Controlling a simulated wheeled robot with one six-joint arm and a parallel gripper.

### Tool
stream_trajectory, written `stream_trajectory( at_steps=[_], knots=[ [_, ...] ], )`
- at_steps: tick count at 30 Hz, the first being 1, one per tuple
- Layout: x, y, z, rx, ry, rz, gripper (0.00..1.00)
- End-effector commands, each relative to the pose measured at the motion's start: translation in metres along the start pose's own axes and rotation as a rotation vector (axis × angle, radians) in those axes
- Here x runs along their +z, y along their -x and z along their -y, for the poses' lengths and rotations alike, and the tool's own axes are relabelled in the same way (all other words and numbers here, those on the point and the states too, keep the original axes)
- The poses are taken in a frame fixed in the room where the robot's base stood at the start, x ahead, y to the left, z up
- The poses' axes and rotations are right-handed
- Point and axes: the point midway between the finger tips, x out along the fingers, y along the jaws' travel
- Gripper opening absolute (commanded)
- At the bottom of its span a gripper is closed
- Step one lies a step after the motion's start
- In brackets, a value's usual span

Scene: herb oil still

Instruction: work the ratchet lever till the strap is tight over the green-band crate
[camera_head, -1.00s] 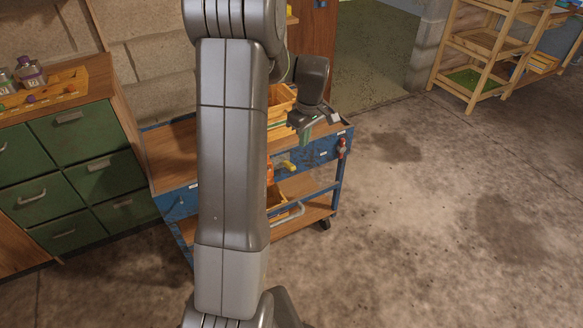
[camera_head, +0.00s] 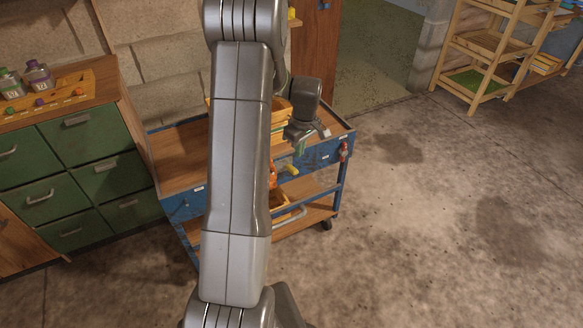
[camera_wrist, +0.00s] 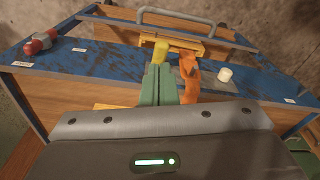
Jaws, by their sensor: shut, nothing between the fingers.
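The ratchet lever with its yellow grip (camera_head: 289,169) is on the near side of the blue cart; it also shows in the wrist view (camera_wrist: 162,48). An orange strap (camera_wrist: 188,72) runs beside it, and a piece shows in the head view (camera_head: 272,175). My gripper (camera_head: 301,150) is above the cart's near edge, just above the lever. In the wrist view its green fingers (camera_wrist: 159,70) are together and empty, their tips close to the yellow grip; I cannot tell if they touch. A wooden crate (camera_head: 281,110) on the cart is mostly hidden by my arm.
The blue cart (camera_head: 180,205) has a wooden top and a lower shelf. A red fitting (camera_wrist: 40,42) and a white knob (camera_wrist: 224,74) sit on its blue side. A green drawer cabinet (camera_head: 85,160) stands at left, wooden shelves (camera_head: 490,50) far right. The right floor is clear.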

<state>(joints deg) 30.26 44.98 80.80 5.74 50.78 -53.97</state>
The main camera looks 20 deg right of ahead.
Motion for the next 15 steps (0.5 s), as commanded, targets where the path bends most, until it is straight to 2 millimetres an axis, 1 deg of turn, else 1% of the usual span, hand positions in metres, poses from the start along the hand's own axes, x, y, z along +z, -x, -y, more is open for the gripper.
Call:
stream_trajectory(
  at_steps=[2, 6, 15],
  knots=[
    [-0.004, -0.005, 0.001, -0.001, 0.0, 0.001, 0.0],
    [-0.006, -0.012, 0.001, 0.001, -0.001, 0.0, 0.0],
    [-0.006, -0.013, 0.001, 0.001, -0.001, -0.001, 0.0]
  ],
)
